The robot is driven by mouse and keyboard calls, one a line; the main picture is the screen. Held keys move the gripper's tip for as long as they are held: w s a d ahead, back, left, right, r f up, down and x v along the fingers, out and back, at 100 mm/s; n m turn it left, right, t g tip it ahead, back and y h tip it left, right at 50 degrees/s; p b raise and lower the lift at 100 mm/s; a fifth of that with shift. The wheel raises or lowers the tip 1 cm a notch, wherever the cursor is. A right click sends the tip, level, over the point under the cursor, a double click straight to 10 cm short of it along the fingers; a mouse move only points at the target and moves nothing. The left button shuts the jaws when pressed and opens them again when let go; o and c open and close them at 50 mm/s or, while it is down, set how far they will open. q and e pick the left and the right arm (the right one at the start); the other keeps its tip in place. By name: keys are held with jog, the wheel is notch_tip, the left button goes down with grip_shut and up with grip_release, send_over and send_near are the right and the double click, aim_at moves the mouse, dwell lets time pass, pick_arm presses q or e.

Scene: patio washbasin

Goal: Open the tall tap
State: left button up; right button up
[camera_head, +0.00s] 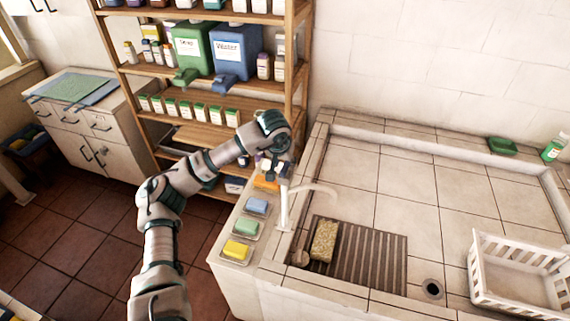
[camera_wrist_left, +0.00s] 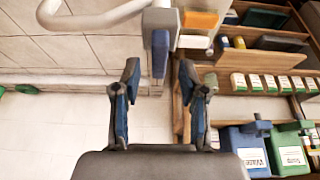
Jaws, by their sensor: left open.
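The tall tap (camera_head: 284,207) is white with a curved spout and stands at the left edge of the tiled basin. In the left wrist view its spout (camera_wrist_left: 95,20) shows at the top left, and a grey and blue tap lever (camera_wrist_left: 159,45) hangs at top centre. My left gripper (camera_head: 277,168) is at the top of the tap and hides part of it in the head view. In the left wrist view the left gripper (camera_wrist_left: 160,75) is open, with the lever's end between or just beyond its fingertips; contact cannot be told. My right gripper is not in view.
Blue (camera_head: 257,205), green (camera_head: 246,227) and yellow (camera_head: 237,249) sponges lie on the ledge by the tap. A white basket (camera_head: 515,277) stands at right. Wooden shelves (camera_head: 205,85) stand behind my arm.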

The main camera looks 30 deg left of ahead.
pick_arm(q)
jog(key=shift+x, duration=1.1)
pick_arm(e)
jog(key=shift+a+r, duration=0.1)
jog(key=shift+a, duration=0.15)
pick_arm(q)
jog(key=shift+c, duration=0.3)
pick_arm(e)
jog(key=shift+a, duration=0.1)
pick_arm(q)
grip_shut()
